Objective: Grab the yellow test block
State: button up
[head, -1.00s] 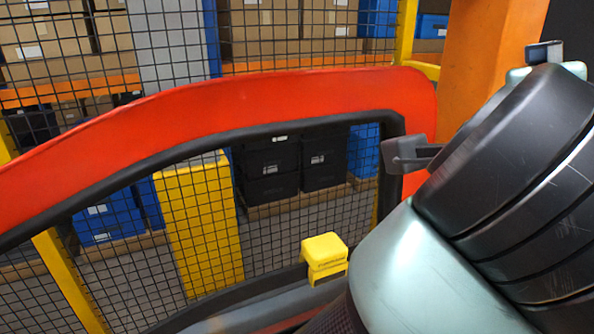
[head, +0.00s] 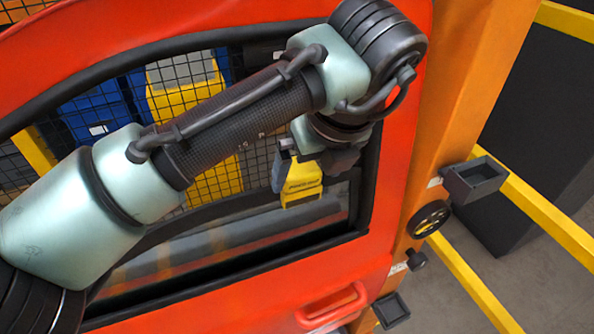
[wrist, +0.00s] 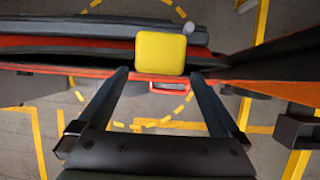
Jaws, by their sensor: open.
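The yellow test block (head: 302,184) is in the head view, in the window opening of the red door (head: 398,200), close below my gripper (head: 308,166). Part of its top is hidden by my wrist. In the wrist view the yellow block (wrist: 160,53) lies at the dark door-frame edge, centred across the gap of my gripper (wrist: 160,73). The two fingers are spread apart, one to each side, and their tips appear at about the block's near edge. I cannot tell whether they touch it. Nothing is held.
The dark window frame (head: 365,203) surrounds the opening, with wire mesh behind it. A red handle (head: 332,305) is low on the door. An orange post (head: 455,120) with a dark box bracket (head: 474,180) and a black handwheel (head: 429,219) stands at the right.

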aim_at(295, 173)
jog(key=shift+w+a+r+p, duration=0.1)
jog(key=shift+w+a+p, duration=0.2)
jog(key=shift+w, duration=0.35)
jog(key=shift+w+a+p, duration=0.1)
jog(key=shift+w+a, duration=0.3)
jog(key=shift+w, duration=0.25)
jog(key=p+x, duration=0.1)
jog(key=x, duration=0.4)
grip_shut()
